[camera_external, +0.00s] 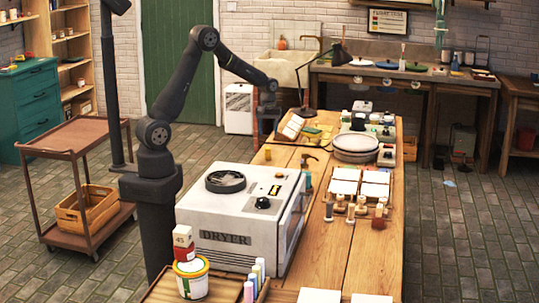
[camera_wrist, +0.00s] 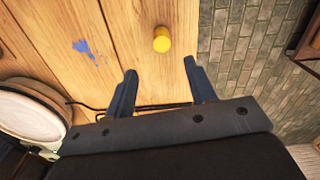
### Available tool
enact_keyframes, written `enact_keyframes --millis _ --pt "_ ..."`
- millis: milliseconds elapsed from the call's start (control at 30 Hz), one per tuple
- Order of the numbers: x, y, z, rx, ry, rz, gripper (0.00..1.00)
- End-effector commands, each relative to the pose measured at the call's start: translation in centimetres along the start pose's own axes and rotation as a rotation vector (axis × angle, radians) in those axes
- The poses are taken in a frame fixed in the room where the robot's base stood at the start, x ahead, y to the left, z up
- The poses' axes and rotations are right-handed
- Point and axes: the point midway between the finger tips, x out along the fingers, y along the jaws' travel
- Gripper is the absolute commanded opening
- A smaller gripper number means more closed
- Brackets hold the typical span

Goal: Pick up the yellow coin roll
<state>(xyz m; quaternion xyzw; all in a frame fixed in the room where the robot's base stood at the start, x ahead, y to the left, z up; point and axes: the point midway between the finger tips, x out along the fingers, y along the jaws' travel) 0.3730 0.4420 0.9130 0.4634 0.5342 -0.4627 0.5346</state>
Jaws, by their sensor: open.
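The yellow coin roll (camera_wrist: 161,39) stands on the wooden table in the wrist view, just beyond my fingertips and roughly centred between them. A small yellow piece (camera_external: 267,153) at the table's left edge in the external view looks like the same roll. My gripper (camera_wrist: 160,69) is open, with its two dark fingers apart and nothing between them. In the external view my gripper (camera_external: 268,116) hangs at the left side of the table, above and behind the roll. Its fingers are too small there to make out.
A blue paint mark (camera_wrist: 85,48) is on the wood left of the roll. A black cable (camera_wrist: 90,107) runs near the fingers. A round pale plate (camera_wrist: 28,112) is at left. The table edge and brick floor (camera_wrist: 255,60) are at right. A dryer (camera_external: 235,220) stands at the table's front.

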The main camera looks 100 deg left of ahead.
Motion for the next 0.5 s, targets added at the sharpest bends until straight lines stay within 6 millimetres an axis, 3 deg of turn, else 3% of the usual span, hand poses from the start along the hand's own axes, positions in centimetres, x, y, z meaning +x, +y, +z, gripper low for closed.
enact_keyframes --millis 200,500 --pt "4.1 -0.1 0.1 0.000 -0.003 -0.003 0.51" --pt "6.5 -0.2 0.1 0.000 -0.002 -0.002 0.51"
